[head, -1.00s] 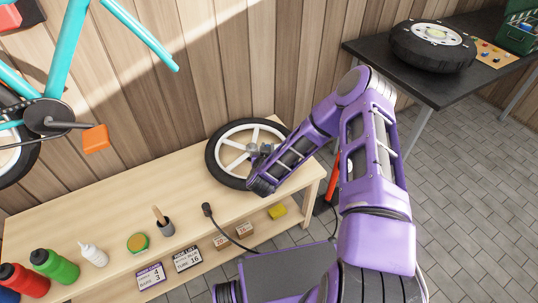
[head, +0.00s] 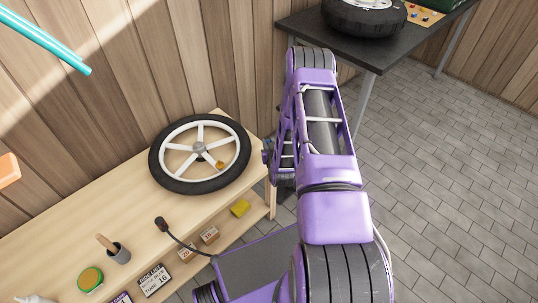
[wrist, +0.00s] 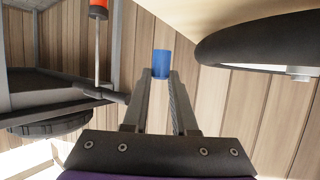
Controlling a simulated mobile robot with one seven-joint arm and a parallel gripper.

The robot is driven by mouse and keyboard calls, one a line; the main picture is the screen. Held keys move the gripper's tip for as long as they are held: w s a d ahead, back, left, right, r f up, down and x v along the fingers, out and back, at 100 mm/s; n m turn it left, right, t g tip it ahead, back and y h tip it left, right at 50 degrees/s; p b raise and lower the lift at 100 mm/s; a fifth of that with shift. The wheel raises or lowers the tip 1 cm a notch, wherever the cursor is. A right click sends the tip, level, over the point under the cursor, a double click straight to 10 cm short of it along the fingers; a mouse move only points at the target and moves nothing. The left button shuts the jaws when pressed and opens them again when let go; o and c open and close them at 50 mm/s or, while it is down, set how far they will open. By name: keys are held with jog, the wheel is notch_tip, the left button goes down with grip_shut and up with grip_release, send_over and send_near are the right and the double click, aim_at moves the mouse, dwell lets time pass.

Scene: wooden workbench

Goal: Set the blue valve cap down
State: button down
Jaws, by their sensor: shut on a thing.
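The blue valve cap (wrist: 162,58) is between the fingertips of my gripper (wrist: 161,75) in the wrist view. The gripper is shut on it and holds it in the air, with wooden wall planks behind. In the head view my arm hides most of the gripper, just right of the bench's right end. A wheel (head: 236,176) with a black tire and white spokes lies flat on the wooden bench (head: 130,203). It also shows in the wrist view (wrist: 235,43), apart from the cap.
A black table (head: 372,53) with another tire (head: 350,22) stands at the back right. On the bench are a green-rimmed tin (head: 90,279) and a brush in a grey cup (head: 120,256). A yellow block (head: 240,207) and small boxes sit lower in front. Bare bench shows left of the wheel.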

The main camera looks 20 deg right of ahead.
jog(key=shift+f+b, duration=0.45)
jog(key=shift+f, duration=2.25)
jog(key=shift+f, duration=0.2)
jog(key=c, duration=0.7)
grip_release()
jog(key=shift+r, duration=0.15)
jog(key=shift+s+r, duration=0.2)
jog(key=shift+s, duration=0.05)
jog(key=p+v, duration=0.2)
jog(key=v, duration=0.9)
jog(key=shift+s, duration=0.25)
jog(key=shift+a, duration=0.1)
